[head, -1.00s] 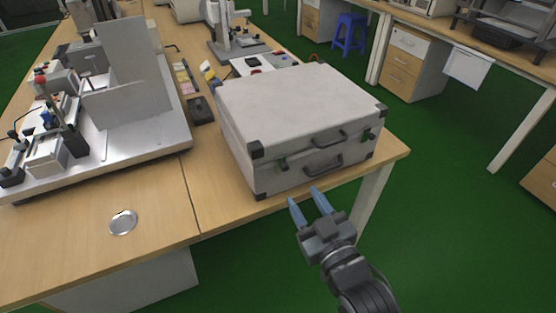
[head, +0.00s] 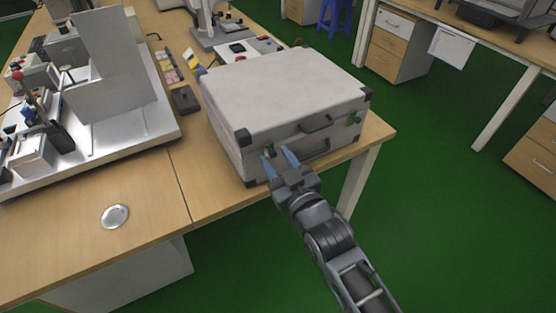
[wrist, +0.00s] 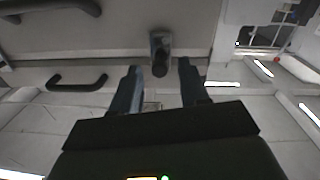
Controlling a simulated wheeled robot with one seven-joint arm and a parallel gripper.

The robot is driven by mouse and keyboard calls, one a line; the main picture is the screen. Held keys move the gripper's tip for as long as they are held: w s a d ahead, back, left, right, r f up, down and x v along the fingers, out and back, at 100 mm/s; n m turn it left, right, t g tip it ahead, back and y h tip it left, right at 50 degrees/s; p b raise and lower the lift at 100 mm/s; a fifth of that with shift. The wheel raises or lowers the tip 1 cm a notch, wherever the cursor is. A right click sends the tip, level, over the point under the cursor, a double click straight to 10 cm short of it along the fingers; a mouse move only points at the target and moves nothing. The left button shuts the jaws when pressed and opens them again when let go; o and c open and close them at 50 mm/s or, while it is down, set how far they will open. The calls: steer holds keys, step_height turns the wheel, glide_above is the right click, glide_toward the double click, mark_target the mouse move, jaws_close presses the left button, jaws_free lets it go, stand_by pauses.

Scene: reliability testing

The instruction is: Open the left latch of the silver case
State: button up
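The silver case (head: 285,90) lies flat and closed on the wooden table, its latch side facing me. Its left latch (head: 270,151) is a small dark green-grey piece on the front, left of the handle (head: 316,123). In the wrist view the latch (wrist: 160,52) is a dark upright tab just ahead of my fingertips. My gripper (head: 278,160) is at the case front by this latch, with its two blue fingers apart. In the wrist view the gripper (wrist: 158,75) has the latch between its fingertip lines. Whether the fingers touch it I cannot tell. The right latch (head: 352,119) is visible.
The wooden table (head: 150,215) has a round metal disc (head: 115,216) at front left. A metal fixture (head: 105,125) stands left of the case. A small dark box (head: 185,98) lies between them. Green floor is free in front of the table's right side.

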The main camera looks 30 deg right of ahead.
jaws_close()
